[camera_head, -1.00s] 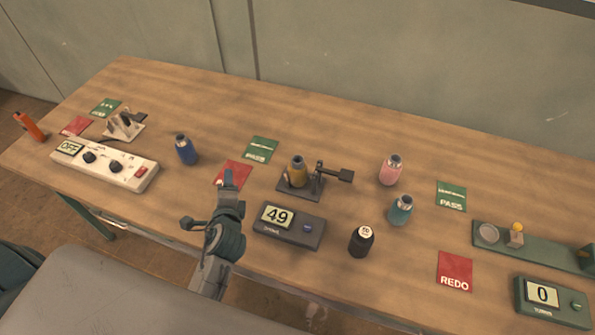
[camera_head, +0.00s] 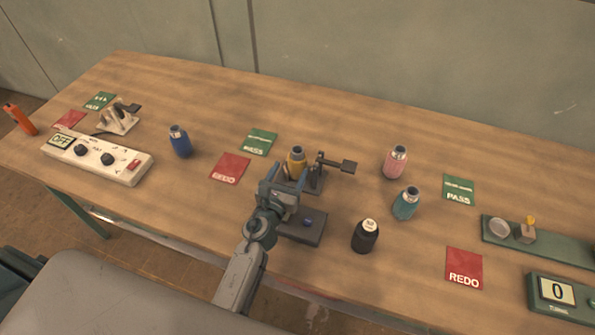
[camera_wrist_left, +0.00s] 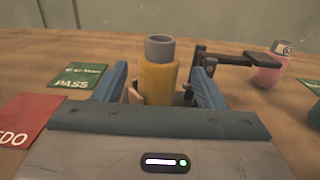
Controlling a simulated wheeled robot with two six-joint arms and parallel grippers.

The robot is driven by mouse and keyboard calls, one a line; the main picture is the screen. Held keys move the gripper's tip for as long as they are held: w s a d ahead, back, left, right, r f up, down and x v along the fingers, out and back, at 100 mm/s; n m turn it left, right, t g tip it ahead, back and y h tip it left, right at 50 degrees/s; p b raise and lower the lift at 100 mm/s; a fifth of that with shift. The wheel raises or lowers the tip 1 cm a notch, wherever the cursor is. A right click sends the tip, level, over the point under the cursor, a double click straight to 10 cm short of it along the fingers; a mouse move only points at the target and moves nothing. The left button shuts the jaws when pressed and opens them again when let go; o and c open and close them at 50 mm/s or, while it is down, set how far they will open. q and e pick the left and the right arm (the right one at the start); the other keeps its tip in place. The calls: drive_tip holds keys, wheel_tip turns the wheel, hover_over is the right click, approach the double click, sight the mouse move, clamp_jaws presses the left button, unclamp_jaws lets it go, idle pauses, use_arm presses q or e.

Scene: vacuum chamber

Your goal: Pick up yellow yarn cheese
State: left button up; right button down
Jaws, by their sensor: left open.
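The yellow yarn cheese (camera_head: 296,160) is an upright, bottle-like spool with a grey top, standing on a dark device (camera_head: 316,180) with a lever arm. It also shows in the left wrist view (camera_wrist_left: 158,80). My left gripper (camera_head: 284,174) is open, with one blue finger on each side of the yellow yarn cheese in the left wrist view (camera_wrist_left: 160,88). I cannot tell whether the fingers touch it. The gripper hides the lower part of the cheese in the head view. My right gripper is not in view.
A blue bottle (camera_head: 181,142) stands to the left. Pink (camera_head: 396,162), teal (camera_head: 406,204) and black (camera_head: 365,236) bottles stand to the right. A red REDO card (camera_head: 230,168) and green PASS card (camera_head: 259,142) lie left of the device. The back of the table is clear.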

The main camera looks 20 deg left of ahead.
sight(294, 166)
use_arm(q)
wheel_tip(294, 166, down, 3)
drive_tip(key=shift+r+b, duration=0.15)
drive_tip(key=shift+b, duration=0.65)
drive_tip(key=shift+w+r, duration=0.3)
drive_tip(key=shift+w, duration=0.1)
drive_tip(key=shift+w+d+f, duration=0.1)
drive_tip(key=shift+w+f, duration=0.05)
drive_tip(key=shift+w, duration=3.2)
drive_tip(key=c, duration=0.8)
drive_tip(key=shift+c, duration=0.2)
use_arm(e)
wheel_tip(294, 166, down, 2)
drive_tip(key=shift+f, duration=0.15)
use_arm(q)
drive_tip(key=shift+r, duration=0.2)
